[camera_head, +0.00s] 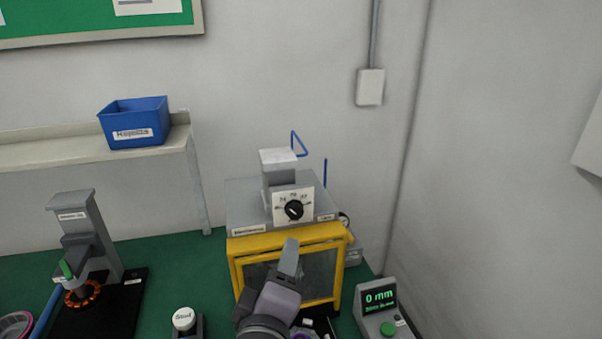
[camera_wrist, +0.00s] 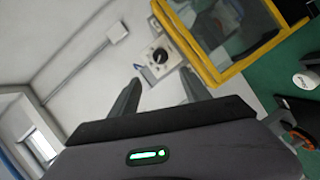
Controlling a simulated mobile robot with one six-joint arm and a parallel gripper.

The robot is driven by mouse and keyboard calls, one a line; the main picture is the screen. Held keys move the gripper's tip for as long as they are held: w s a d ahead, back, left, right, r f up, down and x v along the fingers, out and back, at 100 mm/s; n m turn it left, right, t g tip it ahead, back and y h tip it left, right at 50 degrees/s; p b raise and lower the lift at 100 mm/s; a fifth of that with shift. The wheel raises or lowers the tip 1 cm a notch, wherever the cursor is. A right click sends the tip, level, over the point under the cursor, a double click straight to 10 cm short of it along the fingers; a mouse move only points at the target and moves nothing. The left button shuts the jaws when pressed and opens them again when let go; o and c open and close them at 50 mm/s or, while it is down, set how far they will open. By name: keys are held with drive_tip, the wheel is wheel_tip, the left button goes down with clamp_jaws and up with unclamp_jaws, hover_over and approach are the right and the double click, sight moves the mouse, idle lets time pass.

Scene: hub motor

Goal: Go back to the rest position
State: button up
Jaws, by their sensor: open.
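My gripper (camera_wrist: 162,94) shows in the wrist view with its two fingers apart and nothing between them. In the head view my gripper (camera_head: 289,258) is raised in front of the yellow-framed machine (camera_head: 240,243), and its fingers overlap in that view. The machine's dial (camera_head: 294,209) shows above the gripper, and the dial also appears beyond the fingers in the wrist view (camera_wrist: 160,56). Whether the gripper touches the machine cannot be told for certain, but no contact shows. The lower part of the machine's front is hidden behind my arm.
A grey press-like stand (camera_head: 82,230) is at left, with a copper-coloured ring (camera_head: 83,294) at it. A blue bin (camera_head: 135,122) sits on the shelf.

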drive_tip(key=s+d+f+m+g+y, duration=0.1)
drive_tip(key=s+d+f+m+g, duration=0.1)
drive_tip(key=s+d+m+g, duration=0.3)
drive_tip(key=s+d+f+m+g+y, duration=0.2)
drive_tip(key=s+d+m+g, duration=0.3)
drive_tip(key=s+d+m, duration=0.3)
drive_tip(key=d+f+m, duration=0.1)
drive_tip(key=m, duration=0.2)
drive_tip(key=shift+s+d+m, duration=0.2)
drive_tip(key=shift+s+m, duration=0.2)
drive_tip(key=shift+c, duration=0.2)
